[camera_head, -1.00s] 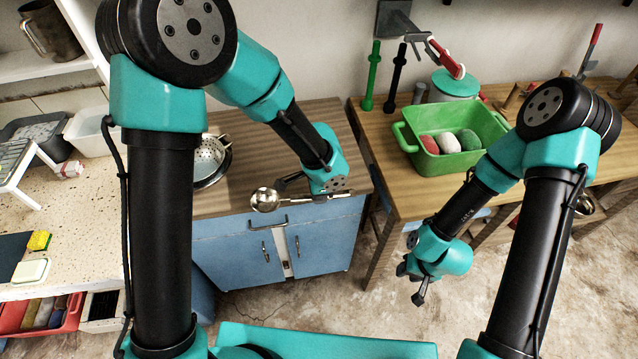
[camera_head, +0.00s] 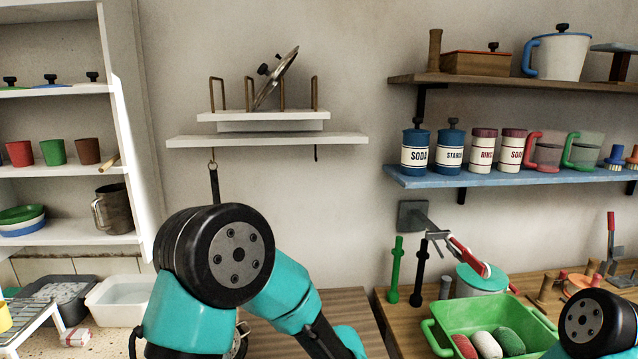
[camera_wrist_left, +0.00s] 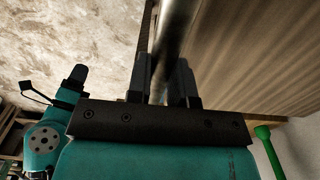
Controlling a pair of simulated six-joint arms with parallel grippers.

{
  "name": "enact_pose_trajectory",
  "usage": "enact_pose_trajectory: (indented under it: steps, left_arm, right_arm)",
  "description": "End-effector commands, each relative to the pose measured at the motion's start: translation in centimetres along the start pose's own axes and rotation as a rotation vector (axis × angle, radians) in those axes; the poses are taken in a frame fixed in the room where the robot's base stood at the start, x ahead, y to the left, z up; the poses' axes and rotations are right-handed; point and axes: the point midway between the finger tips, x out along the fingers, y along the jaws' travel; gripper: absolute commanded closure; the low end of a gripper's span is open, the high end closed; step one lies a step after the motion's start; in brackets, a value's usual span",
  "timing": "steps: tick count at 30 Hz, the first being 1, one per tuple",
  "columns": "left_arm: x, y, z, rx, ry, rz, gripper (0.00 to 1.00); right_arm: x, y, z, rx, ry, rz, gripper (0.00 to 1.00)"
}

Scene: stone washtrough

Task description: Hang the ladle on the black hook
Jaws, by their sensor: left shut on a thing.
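The ladle shows only in the left wrist view, as a round metal handle (camera_wrist_left: 174,45) running up between my left gripper's fingers (camera_wrist_left: 175,85). My left gripper is shut on that handle. The ladle's bowl is out of view, and the head view does not show this gripper. A small black hook (camera_head: 316,153) hangs under the right part of the white wall shelf (camera_head: 266,140) and is empty. My right gripper (camera_wrist_left: 52,82) shows at the left of the left wrist view, its fingers apart and nothing between them; it is outside the head view.
A brass hook (camera_head: 212,156) left of the black one holds a dark hanging utensil (camera_head: 214,184), partly behind my arm. A plate rack (camera_head: 262,116) with a tilted lid (camera_head: 277,78) stands on the shelf. A green tub (camera_head: 480,318) sits lower right. The wall below the black hook is clear.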

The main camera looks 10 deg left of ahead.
Motion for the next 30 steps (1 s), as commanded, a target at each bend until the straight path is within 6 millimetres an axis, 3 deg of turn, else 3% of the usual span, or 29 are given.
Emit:
enact_pose_trajectory:
  steps: [10, 14, 20, 24, 30]
  left_arm:
    - [-0.1, -0.2, 0.1, -0.007, 0.000, -0.001, 1.00]
    - [-0.6, -1.5, 0.6, -0.076, 0.000, -0.006, 1.00]
    - [-2.6, -6.6, 3.5, -0.355, 0.000, -0.019, 1.00]
    - [-4.7, -10.8, 6.8, -0.618, -0.001, -0.019, 1.00]
    - [-7.1, -14.7, 10.9, -0.904, 0.001, -0.007, 1.00]
  right_arm:
    - [0.0, 0.0, 0.0, 0.000, 0.000, 0.000, 0.62]
    - [0.0, 0.0, 0.0, 0.000, 0.000, 0.000, 0.62]
    - [0.0, 0.0, 0.0, 0.000, 0.000, 0.000, 0.62]
    - [0.0, 0.0, 0.0, 0.000, 0.000, 0.000, 0.62]
    - [0.0, 0.0, 0.0, 0.000, 0.000, 0.000, 0.62]
